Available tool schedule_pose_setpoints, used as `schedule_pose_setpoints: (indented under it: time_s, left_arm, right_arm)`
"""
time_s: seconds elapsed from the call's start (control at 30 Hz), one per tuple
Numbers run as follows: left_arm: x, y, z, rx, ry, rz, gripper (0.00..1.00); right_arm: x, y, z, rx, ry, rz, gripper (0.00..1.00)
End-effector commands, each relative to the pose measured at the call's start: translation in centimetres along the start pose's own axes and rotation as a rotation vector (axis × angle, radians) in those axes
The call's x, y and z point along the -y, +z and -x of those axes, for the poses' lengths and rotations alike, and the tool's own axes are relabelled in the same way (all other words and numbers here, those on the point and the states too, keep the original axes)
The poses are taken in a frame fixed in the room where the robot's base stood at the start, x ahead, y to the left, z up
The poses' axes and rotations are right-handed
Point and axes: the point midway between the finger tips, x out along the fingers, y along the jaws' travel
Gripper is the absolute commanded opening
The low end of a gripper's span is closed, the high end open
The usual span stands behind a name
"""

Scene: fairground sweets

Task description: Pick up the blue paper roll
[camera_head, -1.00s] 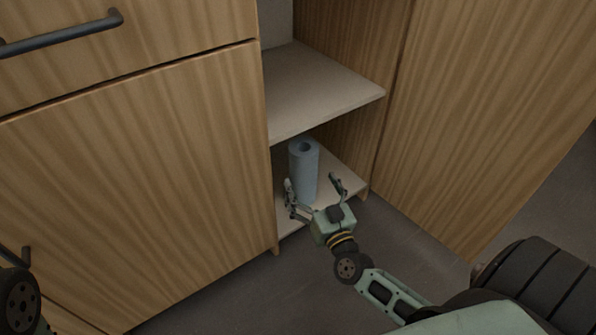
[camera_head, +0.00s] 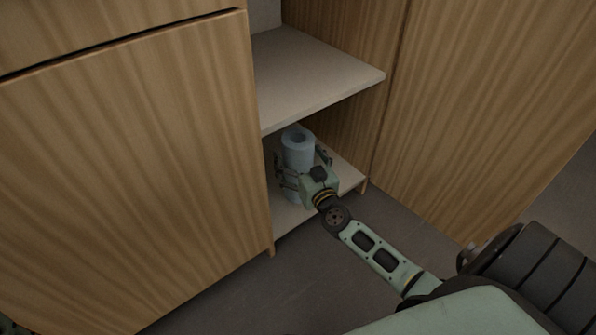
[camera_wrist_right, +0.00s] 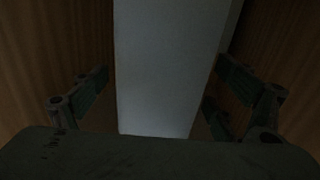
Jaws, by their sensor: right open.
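The blue paper roll (camera_head: 298,148) stands upright on the bottom board of the open cupboard, under the middle shelf. My right gripper (camera_head: 303,163) is at the roll, open, with one finger on each side of it. In the right wrist view the roll (camera_wrist_right: 170,70) fills the middle, between the two fingers of the right gripper (camera_wrist_right: 165,95), with a gap visible at the left finger. The gripper's body hides the roll's lower front in the head view.
The middle shelf (camera_head: 315,75) overhangs just above the roll. A closed wooden cabinet front (camera_head: 130,180) stands to the left, and a wooden panel (camera_head: 480,110) to the right. The bottom board (camera_head: 285,218) has bare room at its front. The floor before it is clear.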

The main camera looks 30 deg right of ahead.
Motion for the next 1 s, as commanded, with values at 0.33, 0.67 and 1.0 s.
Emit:
schedule_pose_setpoints:
  time_s: [0.33,0.67,1.0]
  left_arm:
    - [0.00,0.00,-0.07,0.000,0.000,0.000,0.00]
    - [-0.02,0.01,-0.05,0.000,0.001,0.000,0.00]
    - [-0.02,0.03,-0.04,0.000,0.000,0.001,0.00]
  right_arm:
    - [0.01,-0.04,-0.03,0.000,0.000,-0.001,0.78]
    - [0.01,-0.03,-0.02,0.000,0.000,-0.001,0.49]
    - [0.01,-0.02,-0.01,0.001,0.000,-0.001,0.19]
